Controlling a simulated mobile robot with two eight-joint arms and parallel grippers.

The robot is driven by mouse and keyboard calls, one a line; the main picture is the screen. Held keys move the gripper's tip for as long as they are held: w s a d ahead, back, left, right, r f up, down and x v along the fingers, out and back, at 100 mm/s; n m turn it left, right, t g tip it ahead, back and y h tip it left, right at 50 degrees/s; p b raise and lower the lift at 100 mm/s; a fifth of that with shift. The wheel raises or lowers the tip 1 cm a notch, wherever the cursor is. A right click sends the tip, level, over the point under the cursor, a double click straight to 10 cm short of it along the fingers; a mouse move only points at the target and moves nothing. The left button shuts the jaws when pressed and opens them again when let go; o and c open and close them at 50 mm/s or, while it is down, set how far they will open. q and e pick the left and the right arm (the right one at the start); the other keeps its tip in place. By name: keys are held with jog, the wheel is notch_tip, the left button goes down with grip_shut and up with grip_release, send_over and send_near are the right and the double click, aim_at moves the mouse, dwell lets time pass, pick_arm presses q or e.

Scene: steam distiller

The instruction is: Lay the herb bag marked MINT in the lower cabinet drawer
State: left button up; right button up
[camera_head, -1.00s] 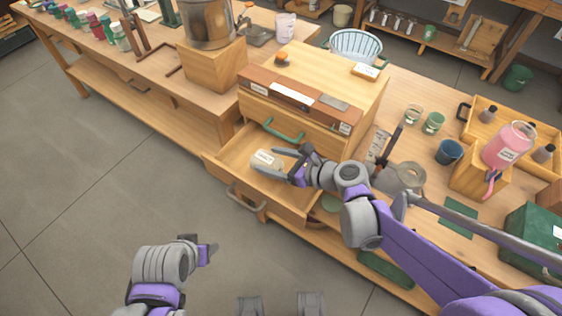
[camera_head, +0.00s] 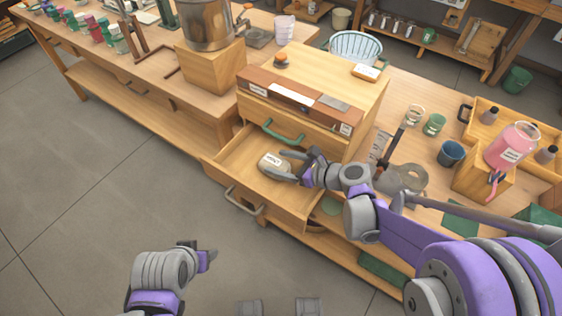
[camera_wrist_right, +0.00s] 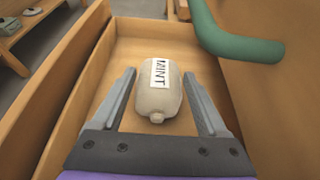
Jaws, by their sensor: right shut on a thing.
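The herb bag marked MINT (camera_head: 271,161) is a small pale sack with a white label. It is within the walls of the open lower cabinet drawer (camera_head: 229,160); I cannot tell whether it touches the floor. My right gripper (camera_head: 287,168) is shut on the bag, coming from the right. In the right wrist view the bag (camera_wrist_right: 157,92) lies between the two fingers (camera_wrist_right: 159,95), its label readable. My left gripper (camera_head: 205,254) is low at the left, away from the drawer; its finger gap is unclear.
The wooden cabinet (camera_head: 315,75) stands on the workbench. Its upper drawer, with a green handle (camera_head: 283,134), is shut above the open one. A grey handle (camera_head: 243,202) is on the open drawer's front. A blue cup (camera_head: 450,153) and a pink jar (camera_head: 510,146) stand at the right.

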jog(key=o, duration=1.3)
jog(key=shift+f, duration=0.1)
jog(key=shift+r, duration=0.25)
jog(key=p+v, duration=0.1)
jog(key=v, duration=1.1)
jog(key=shift+f+p, duration=0.2)
jog(key=shift+p, duration=0.1)
